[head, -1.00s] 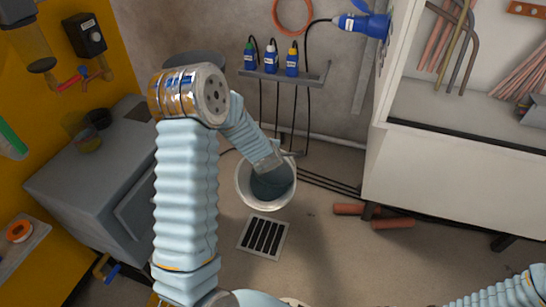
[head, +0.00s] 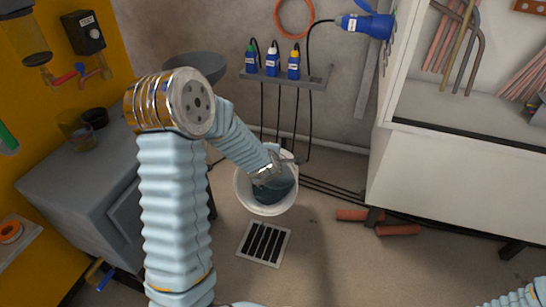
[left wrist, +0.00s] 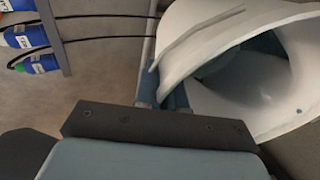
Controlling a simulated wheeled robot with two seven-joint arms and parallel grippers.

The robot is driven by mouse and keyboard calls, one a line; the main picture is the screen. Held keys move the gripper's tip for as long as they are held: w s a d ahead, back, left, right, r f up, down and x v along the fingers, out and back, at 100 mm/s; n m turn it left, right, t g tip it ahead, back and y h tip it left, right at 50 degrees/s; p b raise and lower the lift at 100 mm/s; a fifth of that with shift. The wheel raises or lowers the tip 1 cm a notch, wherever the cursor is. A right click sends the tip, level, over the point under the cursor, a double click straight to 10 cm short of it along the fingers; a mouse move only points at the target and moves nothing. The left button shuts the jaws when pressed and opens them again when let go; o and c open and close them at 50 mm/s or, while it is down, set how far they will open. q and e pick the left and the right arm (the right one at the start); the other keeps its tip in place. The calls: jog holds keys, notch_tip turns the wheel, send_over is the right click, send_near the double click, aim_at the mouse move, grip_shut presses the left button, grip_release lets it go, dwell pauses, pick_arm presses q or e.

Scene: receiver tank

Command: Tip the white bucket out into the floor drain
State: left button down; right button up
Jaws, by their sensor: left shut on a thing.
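The white bucket (head: 250,196) is in the middle of the head view, with dark bluish liquid (head: 272,187) inside. It is just behind the floor drain (head: 264,243), a slotted grate in the floor. My left gripper (head: 277,158) is at the bucket's far rim, its fingertips partly hidden by the wrist. In the left wrist view my left gripper (left wrist: 163,92) is shut at the edge of the white bucket (left wrist: 200,30), whose opening faces right. The bucket looks tilted there. My right gripper is not in view; only part of that arm shows at the lower right.
A grey cabinet (head: 75,185) stands left, a white workbench (head: 470,185) right. Red-brown pipes (head: 398,230) lie on the floor. The floor around the drain is clear.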

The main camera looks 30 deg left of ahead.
pick_arm(q)
jog(key=shift+s+d+r+t+y+b, duration=0.15)
jog(key=shift+s+t+b, duration=0.15)
jog(key=shift+b, duration=0.45)
jog(key=shift+s+r+t+y+b, duration=0.15)
jog(key=shift+s+t+b, duration=0.15)
jog(key=shift+b, duration=0.4)
jog(key=shift+s+d+r, duration=0.1)
jog(key=shift+s+r, duration=0.15)
jog(key=shift+s+d+r+t, duration=0.15)
jog(key=shift+s+r+t, duration=0.3)
jog(key=shift+s+t, duration=0.1)
jog(key=shift+s+y, duration=0.1)
jog(key=shift+y, duration=0.2)
jog(key=shift+s+d+r+t+y, duration=0.1)
jog(key=shift+s+d+r+t, duration=0.1)
jog(key=shift+s+t, duration=0.3)
jog(key=shift+s+d+r+t+y, duration=0.1)
jog(key=shift+s+d+r+t, duration=0.15)
jog(key=shift+s, duration=0.35)
jog(key=shift+s+d+r+t+y, duration=0.1)
jog(key=shift+s+d+r+t, duration=0.05)
jog(key=shift+s+t, duration=0.35)
